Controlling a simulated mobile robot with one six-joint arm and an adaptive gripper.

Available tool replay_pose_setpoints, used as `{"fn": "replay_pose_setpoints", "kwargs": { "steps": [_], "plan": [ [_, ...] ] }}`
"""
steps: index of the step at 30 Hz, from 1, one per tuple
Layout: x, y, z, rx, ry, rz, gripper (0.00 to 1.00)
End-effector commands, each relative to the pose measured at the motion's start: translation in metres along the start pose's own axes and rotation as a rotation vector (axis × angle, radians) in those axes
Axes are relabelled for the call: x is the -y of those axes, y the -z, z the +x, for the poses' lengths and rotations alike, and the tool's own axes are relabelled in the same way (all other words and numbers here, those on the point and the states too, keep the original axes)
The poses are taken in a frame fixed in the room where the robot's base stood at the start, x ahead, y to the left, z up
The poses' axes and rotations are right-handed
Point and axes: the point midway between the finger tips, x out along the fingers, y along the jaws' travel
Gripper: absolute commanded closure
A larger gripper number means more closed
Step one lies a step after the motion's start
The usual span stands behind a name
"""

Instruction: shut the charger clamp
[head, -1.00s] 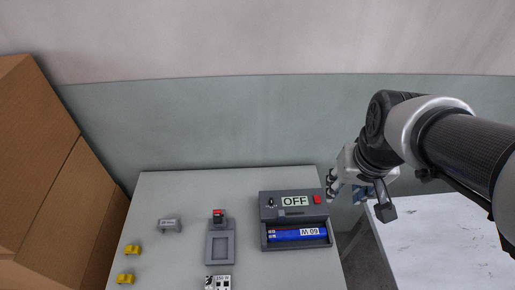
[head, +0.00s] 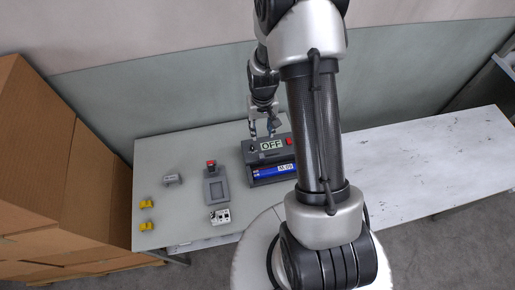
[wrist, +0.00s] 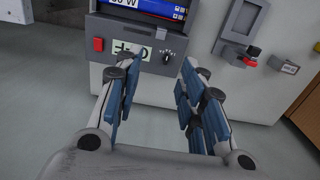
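The grey charger (head: 252,160) stands on the pale table with a blue battery (head: 273,171) lying in its bay. Its display (head: 271,145) reads OFF, and it also shows upside down in the wrist view (wrist: 132,52). A dark knob (wrist: 168,57) and a red button (wrist: 98,44) flank the display. A small grey tab (wrist: 161,33) sits between display and bay; I cannot tell whether it is the clamp. My gripper (wrist: 162,66) is open and empty, its blue-padded fingers pointing at the charger's knob side. In the head view my gripper (head: 262,131) is at the charger's back edge.
Left of the charger is a grey holder (head: 215,192) with a red-topped part. A small grey block (head: 172,180), a white patterned block (head: 220,217) and yellow pieces (head: 145,204) lie around it. Cardboard boxes (head: 40,150) stand left; a bare white table (head: 415,170) extends right.

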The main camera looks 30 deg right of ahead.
Motion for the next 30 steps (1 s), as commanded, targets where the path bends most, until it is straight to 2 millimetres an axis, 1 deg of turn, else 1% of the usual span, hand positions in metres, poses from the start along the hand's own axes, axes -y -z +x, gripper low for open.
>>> {"fn": "replay_pose_setpoints", "kwargs": {
  "steps": [1,12,18,21,24,30],
  "plan": [
    [0.0,-0.002,0.012,0.006,0.0,0.0,0.63],
    [0.0,-0.002,0.093,0.005,0.0,-0.001,0.63],
    [0.0,-0.002,0.129,0.003,0.0,-0.001,0.63],
    [0.0,-0.001,0.141,0.002,0.0,-0.001,0.63],
    [0.0,-0.001,0.148,0.002,0.0,-0.001,0.63],
    [0.0,0.0,0.152,0.0,0.0,-0.001,0.63]
  ]
}}
